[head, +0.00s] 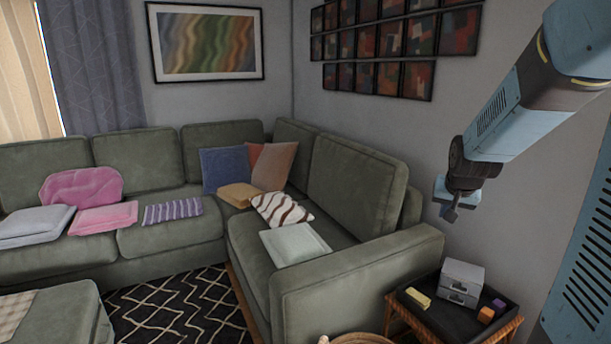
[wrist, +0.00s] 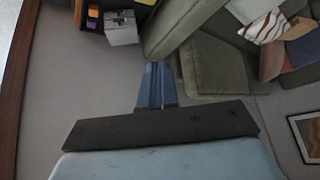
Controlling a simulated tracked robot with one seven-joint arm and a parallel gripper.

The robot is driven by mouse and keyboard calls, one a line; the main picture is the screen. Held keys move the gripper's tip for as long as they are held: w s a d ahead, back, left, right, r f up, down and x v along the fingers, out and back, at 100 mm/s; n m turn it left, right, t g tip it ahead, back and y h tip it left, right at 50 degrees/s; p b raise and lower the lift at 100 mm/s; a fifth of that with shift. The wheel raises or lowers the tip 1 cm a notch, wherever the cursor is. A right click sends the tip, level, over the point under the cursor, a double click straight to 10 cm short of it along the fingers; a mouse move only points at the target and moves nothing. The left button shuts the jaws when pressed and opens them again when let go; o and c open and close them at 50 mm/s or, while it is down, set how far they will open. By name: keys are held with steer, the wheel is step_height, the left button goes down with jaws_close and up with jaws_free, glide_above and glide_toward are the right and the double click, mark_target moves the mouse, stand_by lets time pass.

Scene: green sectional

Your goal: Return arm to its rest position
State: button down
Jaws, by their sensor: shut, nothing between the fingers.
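My arm reaches in from the upper right of the head view, in the air near the right wall. My gripper (head: 450,211) is at its end, above and a little left of the side table, apart from it. In the wrist view my gripper (wrist: 155,70) shows its fingers together, with nothing between them. The gripper touches nothing that I can see.
The side table's black tray (head: 455,318) holds a grey drawer box (head: 462,283), a yellow block (head: 418,298), and orange and purple blocks. The green sectional (head: 345,265) with cushions stands left of it. A wicker basket (head: 357,339) is at the bottom edge.

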steer(key=s+a+r+n, duration=0.2)
steer(key=s+a+r, duration=0.2)
steer(key=s, duration=0.8)
steer(key=s+a+r+n+g+y, duration=0.1)
steer(key=s+a+r+n, duration=0.1)
steer(key=s+a+r, duration=0.2)
steer(key=s+a, duration=0.3)
steer(key=s, duration=0.5)
steer(key=shift+s+a+r+y, duration=0.15)
steer(key=shift+s+a+y, duration=0.15)
steer(key=shift+s, duration=0.05)
steer(key=shift+a+n, duration=0.15)
steer(key=shift+n, duration=0.15)
